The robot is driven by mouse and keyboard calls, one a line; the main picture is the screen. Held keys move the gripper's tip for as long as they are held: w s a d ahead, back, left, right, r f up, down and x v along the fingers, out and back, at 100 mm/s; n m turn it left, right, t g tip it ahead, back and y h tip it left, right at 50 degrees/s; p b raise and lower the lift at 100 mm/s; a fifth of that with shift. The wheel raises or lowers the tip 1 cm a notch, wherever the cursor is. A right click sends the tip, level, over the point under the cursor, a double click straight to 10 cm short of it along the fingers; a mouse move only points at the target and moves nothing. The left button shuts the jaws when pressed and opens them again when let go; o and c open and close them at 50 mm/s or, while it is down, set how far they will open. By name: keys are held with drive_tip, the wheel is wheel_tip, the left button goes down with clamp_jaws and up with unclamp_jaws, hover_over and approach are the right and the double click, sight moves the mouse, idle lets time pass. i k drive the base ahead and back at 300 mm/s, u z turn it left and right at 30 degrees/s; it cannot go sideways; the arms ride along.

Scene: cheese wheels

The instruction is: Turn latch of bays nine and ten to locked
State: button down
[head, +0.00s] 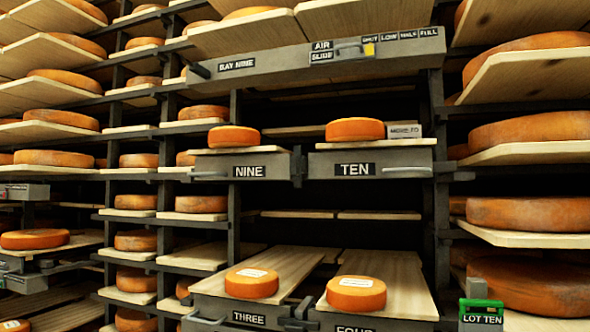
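The bay nine drawer (213,163) and the bay ten drawer (408,158) have grey fronts side by side at mid-height in the head view. A dark latch (298,166) sits in the narrow gap between the two fronts, against the post. It looks upright, but it is small and dark, and I cannot tell whether it is locked. One orange cheese wheel (233,137) stands on bay nine and another (355,130) on bay ten. My gripper is not in view.
Below, the drawers of bay three (243,319) and bay four (345,328) stand out with labelled cheeses. A grey "BAY NINE" air slide panel (290,66) juts out above. A green-topped "LOT TEN" box (481,312) is at lower right. Shelves of cheese flank both sides.

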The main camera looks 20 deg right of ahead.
sight(296, 160)
drive_tip(key=z, duration=1.05)
drive_tip(key=k, duration=0.35)
drive_tip(key=u, duration=0.35)
